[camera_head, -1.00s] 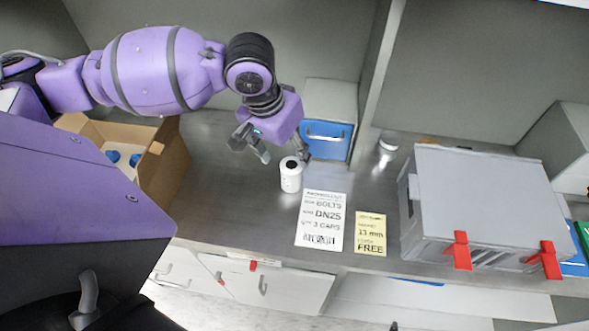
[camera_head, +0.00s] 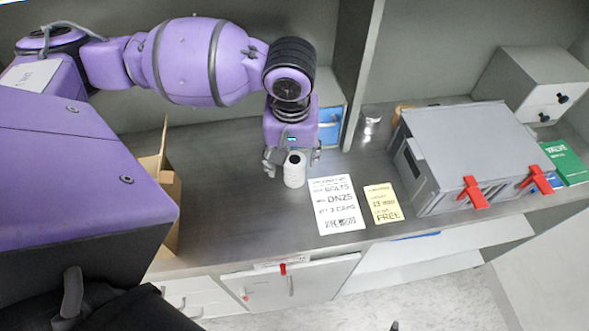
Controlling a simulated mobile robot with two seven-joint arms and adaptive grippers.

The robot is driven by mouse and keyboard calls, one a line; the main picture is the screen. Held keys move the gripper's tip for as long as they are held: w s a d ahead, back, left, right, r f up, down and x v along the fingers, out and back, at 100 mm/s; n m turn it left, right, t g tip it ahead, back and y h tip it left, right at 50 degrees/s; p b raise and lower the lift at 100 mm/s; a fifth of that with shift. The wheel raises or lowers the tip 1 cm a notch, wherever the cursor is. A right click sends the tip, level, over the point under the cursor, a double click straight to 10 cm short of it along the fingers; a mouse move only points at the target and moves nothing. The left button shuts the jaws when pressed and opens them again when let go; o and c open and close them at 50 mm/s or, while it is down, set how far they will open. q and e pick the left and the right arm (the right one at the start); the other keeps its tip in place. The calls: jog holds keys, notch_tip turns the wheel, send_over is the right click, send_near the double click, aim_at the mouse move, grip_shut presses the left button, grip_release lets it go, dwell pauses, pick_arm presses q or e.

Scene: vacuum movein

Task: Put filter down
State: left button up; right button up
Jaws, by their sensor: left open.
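The filter (camera_head: 294,171) is a small white cylinder with a dark hole in its top. It stands upright on the grey counter (camera_head: 225,225), just left of a white paper sign. My left gripper (camera_head: 293,160) points down just behind and above the filter, with its fingers spread to either side of it. The gripper is open, and I cannot tell whether a finger touches the filter. My right gripper is not in view.
A white sign (camera_head: 337,204) and a yellow note (camera_head: 383,203) lie right of the filter. A large grey box with red latches (camera_head: 465,150) stands further right. A cardboard box (camera_head: 170,190) is at left. A blue-fronted drawer unit (camera_head: 331,123) stands behind the gripper.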

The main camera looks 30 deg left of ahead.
aim_at(295, 165)
pick_arm(q)
jog(key=shift+f, duration=0.15)
jog(key=shift+w+f, duration=0.15)
jog(key=shift+f, duration=0.75)
jog(key=shift+w+f, duration=0.3)
jog(key=shift+f, duration=0.3)
jog(key=f, duration=0.1)
jog(key=w+f, duration=0.1)
jog(key=f, duration=0.1)
jog(key=f+b, duration=0.1)
jog(key=shift+w+a+f, duration=0.2)
jog(key=shift+w, duration=0.05)
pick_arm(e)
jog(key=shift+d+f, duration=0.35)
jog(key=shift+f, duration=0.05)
pick_arm(q)
jog(key=shift+c, duration=0.4)
jog(key=shift+c, duration=1.2)
jog(key=shift+r, duration=0.1)
jog(key=c, duration=1.1)
jog(key=shift+o, duration=0.2)
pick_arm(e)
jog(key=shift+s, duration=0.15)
